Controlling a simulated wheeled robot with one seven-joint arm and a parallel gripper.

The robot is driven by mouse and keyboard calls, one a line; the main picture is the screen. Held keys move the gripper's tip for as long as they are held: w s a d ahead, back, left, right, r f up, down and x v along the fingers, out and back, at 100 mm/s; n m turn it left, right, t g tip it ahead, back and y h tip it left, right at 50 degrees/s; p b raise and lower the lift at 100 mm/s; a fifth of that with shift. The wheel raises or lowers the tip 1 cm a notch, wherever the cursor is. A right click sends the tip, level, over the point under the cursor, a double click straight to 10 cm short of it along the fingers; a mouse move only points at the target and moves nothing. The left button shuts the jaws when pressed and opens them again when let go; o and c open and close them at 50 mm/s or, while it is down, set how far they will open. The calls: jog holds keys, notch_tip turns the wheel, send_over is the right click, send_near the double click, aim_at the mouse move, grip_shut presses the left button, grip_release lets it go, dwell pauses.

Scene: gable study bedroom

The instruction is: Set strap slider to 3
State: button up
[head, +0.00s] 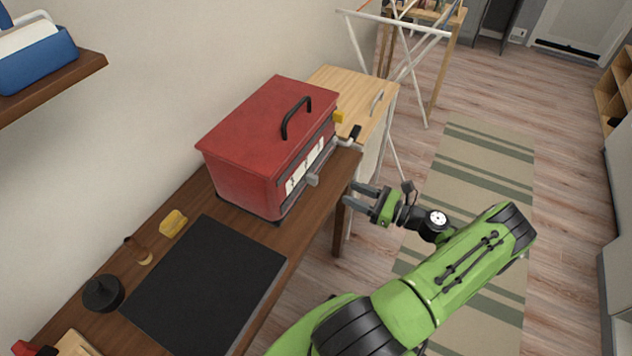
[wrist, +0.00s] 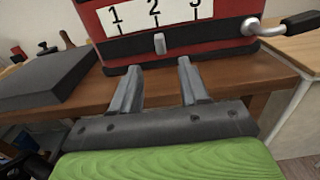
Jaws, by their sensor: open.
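A red box (head: 245,140) with a black top handle stands on the brown desk. Its front has a white strip (wrist: 155,14) marked 1, 2 and 3 above a dark slot band. The strap slider, a small light grey tab (wrist: 160,44), sits on this band under the 2. The slider also shows in the head view (head: 312,179) at the front face's lower edge. My gripper (head: 353,194) is open and empty in front of the box, apart from it. In the wrist view its fingertips (wrist: 160,66) lie to either side of and below the slider, not visibly touching it.
A crank with a black grip (wrist: 298,23) sticks out at the box's right end. A drying rack (head: 395,45) stands behind.

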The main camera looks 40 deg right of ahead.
aim_at(317, 180)
jog(key=b+x, duration=0.1)
jog(key=x, duration=1)
jog(key=shift+w, duration=0.1)
grip_shut()
jog(key=shift+f, duration=0.1)
